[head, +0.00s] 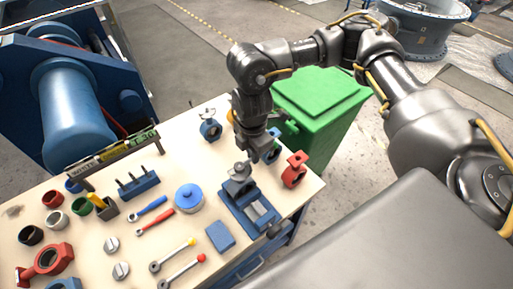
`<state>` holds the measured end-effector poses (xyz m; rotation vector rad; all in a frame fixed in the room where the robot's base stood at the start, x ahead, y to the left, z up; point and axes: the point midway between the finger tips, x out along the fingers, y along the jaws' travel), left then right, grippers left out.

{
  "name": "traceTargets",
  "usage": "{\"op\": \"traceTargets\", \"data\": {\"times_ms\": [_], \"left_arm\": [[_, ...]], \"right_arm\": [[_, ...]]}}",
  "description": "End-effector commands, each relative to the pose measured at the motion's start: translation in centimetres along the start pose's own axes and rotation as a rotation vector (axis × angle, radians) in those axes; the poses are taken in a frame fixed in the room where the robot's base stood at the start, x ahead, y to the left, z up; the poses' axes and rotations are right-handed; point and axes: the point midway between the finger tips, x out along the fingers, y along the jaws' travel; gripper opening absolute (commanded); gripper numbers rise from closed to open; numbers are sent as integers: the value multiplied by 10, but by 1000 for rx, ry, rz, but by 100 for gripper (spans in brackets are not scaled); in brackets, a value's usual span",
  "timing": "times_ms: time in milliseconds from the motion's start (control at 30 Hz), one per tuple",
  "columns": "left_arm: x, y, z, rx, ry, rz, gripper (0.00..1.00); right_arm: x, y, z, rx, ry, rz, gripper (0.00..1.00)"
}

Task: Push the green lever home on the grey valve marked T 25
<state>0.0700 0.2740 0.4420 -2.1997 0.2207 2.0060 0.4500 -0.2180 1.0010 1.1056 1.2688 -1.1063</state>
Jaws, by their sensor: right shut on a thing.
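A grey valve (239,182) stands upright in a blue vise (235,222) near the table's right end. Its marking is too small to read. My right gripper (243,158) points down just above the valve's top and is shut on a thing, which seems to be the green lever. A dark green end (290,127) shows to the right of the gripper; the rest of the lever is hidden or too small to make out. I cannot tell whether the lever touches the valve's stem. My left gripper is not in view.
A blue valve (210,129) and a red valve (294,169) stand near the vise, with another blue valve (271,152) partly behind the gripper. A green bin (322,100) stands behind the table.

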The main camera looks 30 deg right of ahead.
Motion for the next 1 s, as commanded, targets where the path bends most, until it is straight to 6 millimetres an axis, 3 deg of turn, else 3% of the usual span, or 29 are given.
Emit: {"op": "traceTargets", "data": {"times_ms": [133, 167, 200, 367, 833, 1000], "left_arm": [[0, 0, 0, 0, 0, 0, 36], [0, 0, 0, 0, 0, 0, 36], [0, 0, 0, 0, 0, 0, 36], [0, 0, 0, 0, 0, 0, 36], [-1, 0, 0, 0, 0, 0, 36], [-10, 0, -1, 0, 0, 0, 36]], "right_arm": [[1, -1, 0, 0, -1, -2, 0], [1, -1, 0, 0, -1, -2, 11], [1, -1, 0, -1, -1, -2, 17], [1, 0, 0, -1, -1, -1, 36], [0, 0, 0, 0, -1, -1, 36], [-9, 0, 0, 0, -1, -1, 36]]}}
